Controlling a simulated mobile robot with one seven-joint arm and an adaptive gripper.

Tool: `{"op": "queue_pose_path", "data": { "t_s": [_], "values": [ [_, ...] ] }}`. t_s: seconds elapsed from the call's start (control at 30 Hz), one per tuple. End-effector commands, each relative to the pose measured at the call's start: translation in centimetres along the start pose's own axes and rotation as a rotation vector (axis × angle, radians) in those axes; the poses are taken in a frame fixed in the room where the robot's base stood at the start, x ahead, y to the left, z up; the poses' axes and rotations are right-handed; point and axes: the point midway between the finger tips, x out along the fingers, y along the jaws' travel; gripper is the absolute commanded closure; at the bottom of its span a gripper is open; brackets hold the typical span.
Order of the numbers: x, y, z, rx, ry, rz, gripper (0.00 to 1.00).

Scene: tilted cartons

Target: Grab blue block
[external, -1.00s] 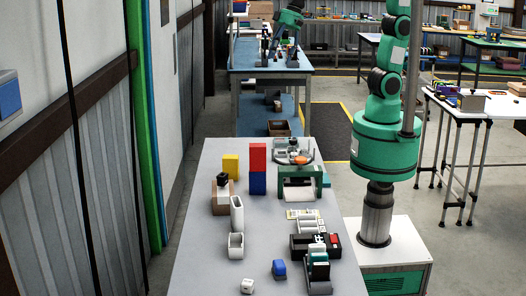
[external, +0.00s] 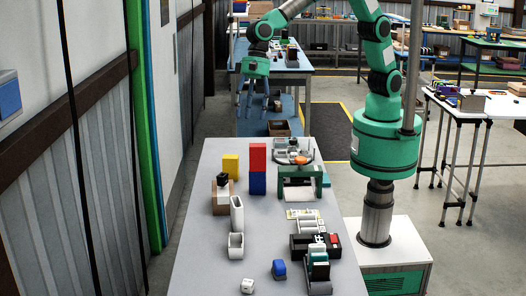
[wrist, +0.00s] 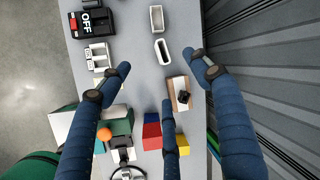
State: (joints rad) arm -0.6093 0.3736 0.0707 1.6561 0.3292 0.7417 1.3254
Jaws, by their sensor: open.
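A blue block (external: 258,183) stands on the grey table with a red block (external: 257,157) stacked on top of it. In the wrist view the red block (wrist: 151,131) shows with part of the blue block (wrist: 152,117) beside it, near one finger. My gripper (external: 252,108) hangs in the air beyond and above the stack, with its fingers pointing down. In the wrist view its dark blue fingers (wrist: 160,72) are spread wide with nothing between them. It is open and touches no block.
A yellow block (external: 231,166) and a brown box with a black knob (external: 221,195) stand left of the stack. A green frame (external: 300,182) stands to its right. White containers (external: 237,214) and a small blue object (external: 279,268) are nearer the front. The front-left tabletop is clear.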

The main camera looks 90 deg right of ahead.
Motion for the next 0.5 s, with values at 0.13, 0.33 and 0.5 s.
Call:
{"op": "queue_pose_path", "data": {
  "t_s": [0.13, 0.33, 0.5],
  "values": [
    [5.4, -1.5, 3.3, 0.076, -0.026, 0.026, 0.36],
    [12.5, -2.7, 7.9, 0.186, -0.055, 0.060, 0.36],
    [18.8, -2.8, 11.9, 0.279, -0.074, 0.093, 0.36]
  ]
}}
